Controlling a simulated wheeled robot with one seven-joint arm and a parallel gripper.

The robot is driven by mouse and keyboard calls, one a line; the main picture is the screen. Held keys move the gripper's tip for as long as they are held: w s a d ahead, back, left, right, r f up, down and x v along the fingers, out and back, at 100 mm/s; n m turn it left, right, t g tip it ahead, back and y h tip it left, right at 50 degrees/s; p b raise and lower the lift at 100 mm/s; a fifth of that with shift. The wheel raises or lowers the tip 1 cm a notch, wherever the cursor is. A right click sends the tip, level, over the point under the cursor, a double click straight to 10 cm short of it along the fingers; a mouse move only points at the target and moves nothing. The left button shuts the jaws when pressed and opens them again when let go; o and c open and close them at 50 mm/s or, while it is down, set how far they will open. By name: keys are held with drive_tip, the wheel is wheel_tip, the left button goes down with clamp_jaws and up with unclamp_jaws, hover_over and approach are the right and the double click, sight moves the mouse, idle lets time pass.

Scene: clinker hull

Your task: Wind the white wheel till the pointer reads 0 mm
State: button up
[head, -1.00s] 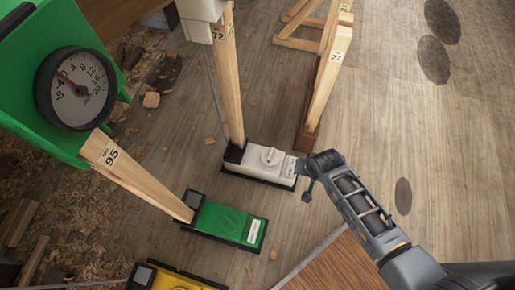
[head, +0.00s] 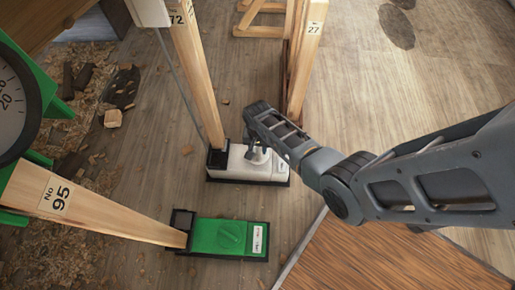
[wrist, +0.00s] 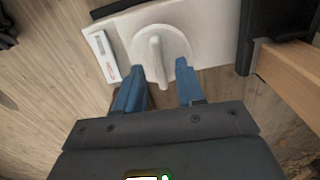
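The white wheel (wrist: 157,62) is a round knob with a raised bar across it. It sits on a white box (wrist: 206,35) on the floor; this white box also shows in the head view (head: 269,170), where my arm partly covers the wheel. My gripper (wrist: 160,68) is open, its blue fingers apart on either side of the bar's near end. I cannot tell whether they touch it. In the head view my gripper (head: 262,150) is over the box. A white housing (head: 148,12) at the top, above the No 72 post, shows no dial face, so no pointer for it is visible.
A green box with a green knob (head: 232,236) lies nearer, beside the No 95 post (head: 95,207). A green-framed dial (head: 10,100) is cut off at the left edge. The No 27 post (head: 303,70) stands behind my gripper. A wooden panel (head: 370,262) is at lower right.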

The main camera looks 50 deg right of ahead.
drive_tip(key=shift+f, duration=0.9)
drive_tip(key=shift+c, duration=0.3)
clamp_jaws()
